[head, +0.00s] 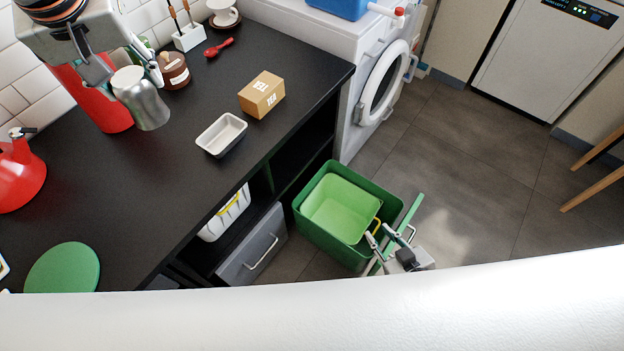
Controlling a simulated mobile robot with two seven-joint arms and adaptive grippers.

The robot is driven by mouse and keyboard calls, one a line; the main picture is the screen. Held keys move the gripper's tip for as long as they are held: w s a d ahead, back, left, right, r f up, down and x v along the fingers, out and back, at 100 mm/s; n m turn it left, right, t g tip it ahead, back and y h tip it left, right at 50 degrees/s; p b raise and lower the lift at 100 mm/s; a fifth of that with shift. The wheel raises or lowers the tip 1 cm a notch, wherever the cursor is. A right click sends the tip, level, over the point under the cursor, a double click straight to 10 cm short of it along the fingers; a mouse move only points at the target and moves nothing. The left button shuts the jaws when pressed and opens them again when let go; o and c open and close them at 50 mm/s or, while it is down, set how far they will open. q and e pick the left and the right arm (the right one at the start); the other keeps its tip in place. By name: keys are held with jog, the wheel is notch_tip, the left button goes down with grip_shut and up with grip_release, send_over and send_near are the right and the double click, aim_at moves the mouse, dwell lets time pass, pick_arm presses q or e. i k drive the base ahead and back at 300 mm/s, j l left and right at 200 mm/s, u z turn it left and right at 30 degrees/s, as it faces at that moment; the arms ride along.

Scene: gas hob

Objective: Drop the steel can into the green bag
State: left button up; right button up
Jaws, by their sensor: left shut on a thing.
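The steel can (145,103) is a silver cylinder, tilted, above the left part of the black counter. My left gripper (133,72) is shut on its upper end. What appears to be the green bag is a light green, open-topped liner (336,203) with a yellow handle, inside a dark green bin (318,238) on the floor. It is to the right of and well below the can. My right gripper (390,240) is at the bin's right side, beside a narrow green strip (407,213). Its fingertips are too small and overlapped to tell whether they grip anything.
The black counter (110,190) holds a red canister (88,103), a brown jar (174,72), a tea box (262,95), a loaf tin (222,135), a red kettle (20,175) and a green disc (63,268). A grey drawer (253,246) is beside the bin.

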aim_at(324, 213)
jog(key=k+l+u, duration=0.15)
jog(key=k+l, duration=0.4)
jog(key=l+u, duration=0.1)
jog(key=l, duration=0.3)
jog(key=k+l+u, duration=0.1)
jog(key=l, duration=0.25)
jog(key=i+l, duration=0.15)
jog(key=l, duration=0.2)
jog(key=i+l+u, duration=0.1)
jog(key=i+l, duration=0.25)
jog(key=l, duration=0.3)
jog(key=u, duration=0.05)
